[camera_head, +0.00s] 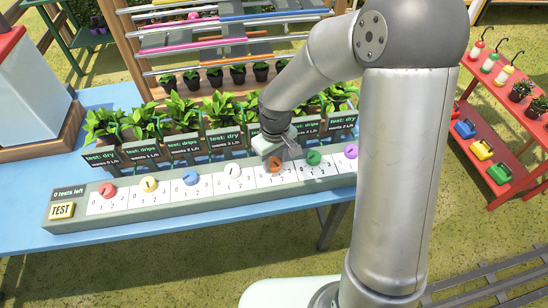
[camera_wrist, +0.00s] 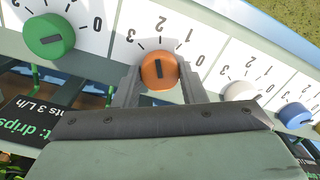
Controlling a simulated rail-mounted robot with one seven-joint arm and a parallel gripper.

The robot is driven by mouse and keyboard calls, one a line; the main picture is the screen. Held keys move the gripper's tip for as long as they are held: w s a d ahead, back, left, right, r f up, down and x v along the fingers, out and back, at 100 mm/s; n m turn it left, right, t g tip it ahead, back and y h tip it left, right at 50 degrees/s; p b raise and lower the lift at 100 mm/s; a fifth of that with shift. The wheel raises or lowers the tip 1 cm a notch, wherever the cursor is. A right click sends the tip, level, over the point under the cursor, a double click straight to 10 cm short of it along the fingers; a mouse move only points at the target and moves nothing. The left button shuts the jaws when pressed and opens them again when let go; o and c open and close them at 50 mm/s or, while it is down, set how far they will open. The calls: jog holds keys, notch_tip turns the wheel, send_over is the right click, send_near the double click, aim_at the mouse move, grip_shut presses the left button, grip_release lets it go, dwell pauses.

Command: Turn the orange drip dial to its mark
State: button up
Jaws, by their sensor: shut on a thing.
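The orange dial (camera_head: 275,163) sits on the long grey control panel (camera_head: 130,215), on a white scale card. In the wrist view, the orange dial (camera_wrist: 159,70) shows a dark bar on its face; one end of the bar points roughly toward the 2 on its scale. My gripper (camera_head: 279,153) is over the panel, its fingers down at the orange dial. In the wrist view, my gripper (camera_wrist: 160,80) has one finger on each side of the dial, shut on it. The fingers hide part of the scale.
A green dial (camera_head: 313,158) and a white dial (camera_head: 233,171) flank the orange one closely. A blue dial (camera_head: 190,178) and others share the row. Potted plants with signs (camera_head: 183,146) stand just behind. The TEST button (camera_head: 61,211) is at the left end.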

aim_at(274, 161)
jog(key=n+p, duration=0.1)
jog(key=n, duration=0.5)
jog(key=shift+n, duration=0.3)
dwell(0.4)
jog(key=o, duration=1)
jog(key=r, duration=1.7)
jog(key=shift+w+r+p, duration=0.2)
jog(key=shift+r+p, duration=0.05)
jog(key=shift+p, duration=0.05)
jog(key=s+d+f+m, duration=0.1)
jog(key=s+d+m, duration=0.3)
jog(key=s, duration=0.2)
jog(key=s+d+m, duration=0.4)
jog(key=s, duration=0.2)
jog(key=s+d+f+m, duration=0.1)
jog(key=s+d+m, duration=0.3)
jog(key=s+m, duration=0.1)
jog(key=shift+s+f+t, duration=0.3)
jog(key=shift+s, duration=0.6)
